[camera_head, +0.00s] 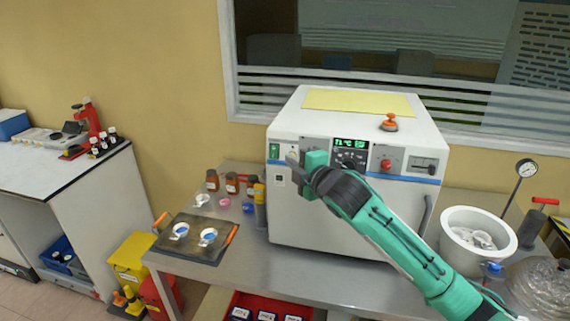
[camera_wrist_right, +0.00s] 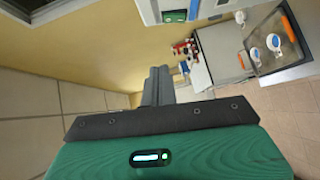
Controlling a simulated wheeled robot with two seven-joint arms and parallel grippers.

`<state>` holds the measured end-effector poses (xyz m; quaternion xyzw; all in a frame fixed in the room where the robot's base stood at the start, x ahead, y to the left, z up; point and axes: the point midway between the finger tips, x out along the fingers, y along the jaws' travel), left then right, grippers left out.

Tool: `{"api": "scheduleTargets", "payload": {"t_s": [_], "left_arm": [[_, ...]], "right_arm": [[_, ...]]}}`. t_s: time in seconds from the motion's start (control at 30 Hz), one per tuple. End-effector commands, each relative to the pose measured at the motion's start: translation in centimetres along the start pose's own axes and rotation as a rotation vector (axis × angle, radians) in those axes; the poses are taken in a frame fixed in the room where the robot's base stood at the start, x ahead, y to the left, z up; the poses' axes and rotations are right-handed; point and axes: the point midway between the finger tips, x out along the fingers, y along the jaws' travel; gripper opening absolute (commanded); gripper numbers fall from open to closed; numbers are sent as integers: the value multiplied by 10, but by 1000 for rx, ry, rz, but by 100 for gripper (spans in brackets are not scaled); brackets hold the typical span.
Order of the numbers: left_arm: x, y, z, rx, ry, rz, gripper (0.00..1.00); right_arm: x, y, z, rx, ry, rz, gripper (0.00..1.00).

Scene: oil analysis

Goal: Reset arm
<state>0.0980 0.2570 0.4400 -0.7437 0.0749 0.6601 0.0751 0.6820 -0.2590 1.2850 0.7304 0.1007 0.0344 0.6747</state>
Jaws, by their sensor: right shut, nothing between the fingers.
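My right arm reaches in from the lower right in the head view. Its gripper (camera_head: 291,158) is raised in front of the upper left of the white machine's (camera_head: 300,225) front panel. Its fingers point left, closed together and empty. In the right wrist view the shut fingers (camera_wrist_right: 158,86) have nothing between them. I cannot tell whether the gripper touches the panel. My left gripper is not in view.
A dark tray (camera_head: 185,251) with orange handles and two white-and-blue dishes lies on the steel table's left. Several small brown bottles (camera_head: 232,182) stand behind it. A white round tub (camera_head: 450,226) stands on the right. The space left of the gripper looks clear.

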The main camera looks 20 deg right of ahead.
Motion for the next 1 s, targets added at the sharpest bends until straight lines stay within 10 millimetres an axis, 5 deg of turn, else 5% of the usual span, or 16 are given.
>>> {"api": "scheduleTargets", "payload": {"t_s": [0.23, 0.7, 0.87, 1.0], "left_arm": [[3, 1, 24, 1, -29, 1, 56], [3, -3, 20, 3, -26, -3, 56], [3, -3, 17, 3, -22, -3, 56], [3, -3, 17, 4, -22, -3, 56]], "right_arm": [[-11, 1, 0, -1, 0, -1, 0], [-11, -2, -1, 7, -1, -7, 0], [-21, -43, -9, 104, -16, -79, 0], [-44, -109, -22, 277, -64, -203, 0]]}}
